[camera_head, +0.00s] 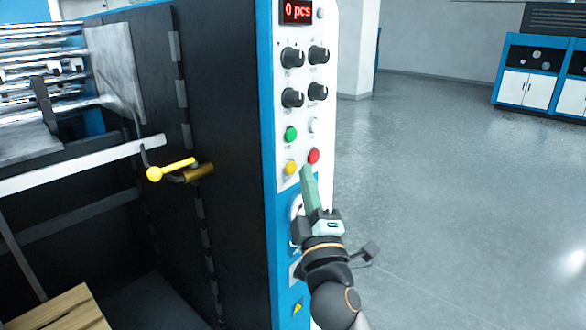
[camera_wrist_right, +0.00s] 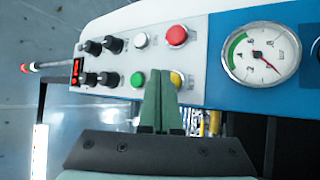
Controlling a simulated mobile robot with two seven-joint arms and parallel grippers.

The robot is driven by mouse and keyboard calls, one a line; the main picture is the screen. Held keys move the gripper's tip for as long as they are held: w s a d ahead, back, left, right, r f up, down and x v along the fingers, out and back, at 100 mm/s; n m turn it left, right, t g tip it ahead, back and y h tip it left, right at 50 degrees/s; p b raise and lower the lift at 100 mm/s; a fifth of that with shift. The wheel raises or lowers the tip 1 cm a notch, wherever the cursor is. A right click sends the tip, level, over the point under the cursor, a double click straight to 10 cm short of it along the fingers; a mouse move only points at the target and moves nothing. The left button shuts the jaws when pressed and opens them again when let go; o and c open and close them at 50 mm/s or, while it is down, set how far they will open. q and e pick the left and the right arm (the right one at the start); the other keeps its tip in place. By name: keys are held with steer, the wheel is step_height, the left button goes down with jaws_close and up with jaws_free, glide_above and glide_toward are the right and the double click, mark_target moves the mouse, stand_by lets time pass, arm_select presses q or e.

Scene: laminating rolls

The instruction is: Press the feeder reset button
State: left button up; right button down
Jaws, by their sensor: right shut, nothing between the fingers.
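The white control panel (camera_head: 305,112) on the machine's blue edge carries a green button (camera_head: 291,134), a white button (camera_head: 314,125), a yellow button (camera_head: 290,167) and a red button (camera_head: 313,156). The labels are too small to read, so I cannot tell which is the feeder reset button. My right gripper (camera_head: 307,170) is shut and empty, its tips just below the red button and right of the yellow one. In the right wrist view the fingertips (camera_wrist_right: 160,76) appear between the green button (camera_wrist_right: 138,79) and yellow button (camera_wrist_right: 177,79); contact is not clear. My left gripper is out of view.
Above the buttons are several black knobs (camera_head: 292,57) and a red display (camera_head: 298,11) reading "0 pcs". A pressure gauge (camera_wrist_right: 261,53) sits beside the buttons. A yellow-handled lever (camera_head: 172,168) sticks out at the left. The floor (camera_head: 450,200) at right is clear.

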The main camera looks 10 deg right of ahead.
steer(key=shift+w+a, duration=0.1)
stand_by(0.6)
steer(key=shift+w+a, duration=0.25)
steer(key=shift+w+a+r+b, duration=0.1)
steer(key=shift+w+a+b, duration=0.2)
steer(key=shift+w+b, duration=0.15)
stand_by(0.8)
steer(key=shift+s, duration=0.1)
steer(key=shift+s+d+p, duration=0.2)
steer(key=shift+s+p, duration=0.2)
steer(key=shift+s, duration=0.4)
steer(key=s+d+p, duration=0.1)
steer(key=s+d, duration=0.2)
steer(key=shift+s+d, duration=0.25)
steer(key=shift+s, duration=0.15)
